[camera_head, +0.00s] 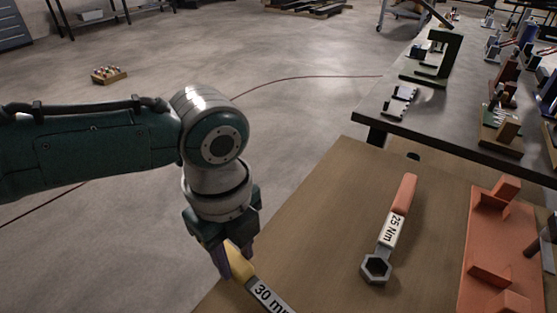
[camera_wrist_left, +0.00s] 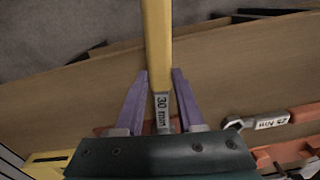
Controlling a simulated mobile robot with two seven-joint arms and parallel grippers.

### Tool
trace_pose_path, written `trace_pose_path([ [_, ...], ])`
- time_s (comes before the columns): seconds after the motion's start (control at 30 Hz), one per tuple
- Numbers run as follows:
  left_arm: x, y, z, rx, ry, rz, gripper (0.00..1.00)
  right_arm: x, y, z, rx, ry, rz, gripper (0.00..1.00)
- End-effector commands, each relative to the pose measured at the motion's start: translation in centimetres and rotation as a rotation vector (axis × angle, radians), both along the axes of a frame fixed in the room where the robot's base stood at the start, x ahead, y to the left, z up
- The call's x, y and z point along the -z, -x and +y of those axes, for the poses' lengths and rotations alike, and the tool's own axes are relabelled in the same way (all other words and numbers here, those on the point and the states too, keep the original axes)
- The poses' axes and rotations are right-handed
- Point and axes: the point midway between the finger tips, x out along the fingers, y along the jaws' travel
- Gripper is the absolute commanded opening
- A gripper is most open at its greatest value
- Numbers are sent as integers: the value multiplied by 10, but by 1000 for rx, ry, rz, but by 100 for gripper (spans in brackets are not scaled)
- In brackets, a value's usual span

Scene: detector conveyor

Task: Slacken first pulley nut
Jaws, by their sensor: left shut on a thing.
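My left gripper (camera_head: 233,260) is shut on a wrench (camera_head: 239,264) with a yellow handle and a grey shank marked "30 mm". It holds the wrench near the left edge of the brown table; the wrench's lower end runs out of the head view. In the left wrist view the purple fingers (camera_wrist_left: 161,74) stand on both sides of the wrench (camera_wrist_left: 157,35). A second wrench (camera_head: 391,226) with an orange-red handle, a "25 Nm" label and a grey hexagonal socket lies on the table, right of my gripper. I cannot make out a pulley nut. My right gripper is not in view.
An orange-red holder (camera_head: 507,235) with upright parts stands at the right of the brown table (camera_head: 330,210). A dark bench (camera_head: 375,110) with several fixtures is behind it. The table between the gripper and the "25 Nm" wrench is bare. A small tray (camera_head: 109,76) lies on the floor.

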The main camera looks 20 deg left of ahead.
Motion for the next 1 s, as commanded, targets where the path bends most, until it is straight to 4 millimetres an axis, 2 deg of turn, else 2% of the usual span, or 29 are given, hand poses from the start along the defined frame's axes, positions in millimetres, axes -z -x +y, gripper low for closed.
trace_pose_path([
  [0.03,0,6,3,-15,-8,17,0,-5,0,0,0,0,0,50],
  [0.5,1,24,11,-136,-11,19,0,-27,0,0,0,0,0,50],
  [1.0,2,27,13,-160,-14,19,0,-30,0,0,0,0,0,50],
])
